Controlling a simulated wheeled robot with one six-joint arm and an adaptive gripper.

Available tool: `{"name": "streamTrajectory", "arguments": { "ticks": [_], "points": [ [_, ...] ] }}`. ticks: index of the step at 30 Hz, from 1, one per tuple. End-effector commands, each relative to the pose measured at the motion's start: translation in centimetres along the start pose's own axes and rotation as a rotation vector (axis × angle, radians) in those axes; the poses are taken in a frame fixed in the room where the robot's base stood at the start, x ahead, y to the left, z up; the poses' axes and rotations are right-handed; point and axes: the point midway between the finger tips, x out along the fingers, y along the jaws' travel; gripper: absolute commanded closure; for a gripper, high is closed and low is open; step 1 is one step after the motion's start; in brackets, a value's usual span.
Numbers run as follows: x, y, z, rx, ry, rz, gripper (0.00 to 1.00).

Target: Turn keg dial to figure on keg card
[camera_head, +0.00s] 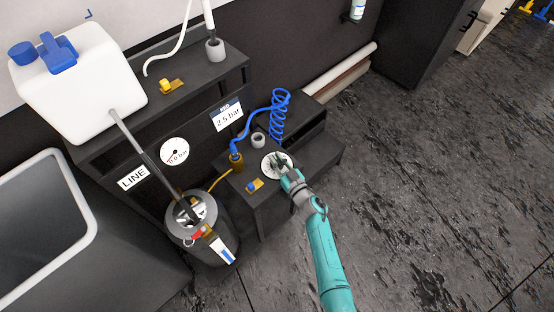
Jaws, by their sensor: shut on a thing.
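The keg card (227,115) hangs on the dark shelf front, with a blue strip on top and "2.5 bar" below. A white round dial face (268,165) with dark marks lies on the low dark bench. My gripper (281,163) reaches over it from the lower right and is shut at its middle, where the knob sits. The fingers cover most of the knob and part of the scale, so the setting cannot be read. A white gauge (174,152) on the shelf front reads about 0.0 bar. The dark keg (206,239) stands on the floor in front of the shelf.
A brass fitting (237,160), a blue coiled hose (279,115), a grey cup-like holder (258,139) and a small blue-topped valve (254,186) crowd the dial. A LINE sign (132,178) and a white jug (75,85) are left. Open floor (430,190) lies right.

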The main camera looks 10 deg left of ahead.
Motion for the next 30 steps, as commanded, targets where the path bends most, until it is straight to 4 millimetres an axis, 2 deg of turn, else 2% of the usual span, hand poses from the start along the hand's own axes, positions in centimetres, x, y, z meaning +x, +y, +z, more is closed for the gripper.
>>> {"name": "streamTrajectory", "arguments": {
  "ticks": [18, 30],
  "points": [
    [0.08, 0.28, -0.07, 0.001, -0.001, -0.393, 1.00],
    [0.02, 0.12, -0.04, 0.001, 0.000, -0.536, 1.00]
  ]
}}
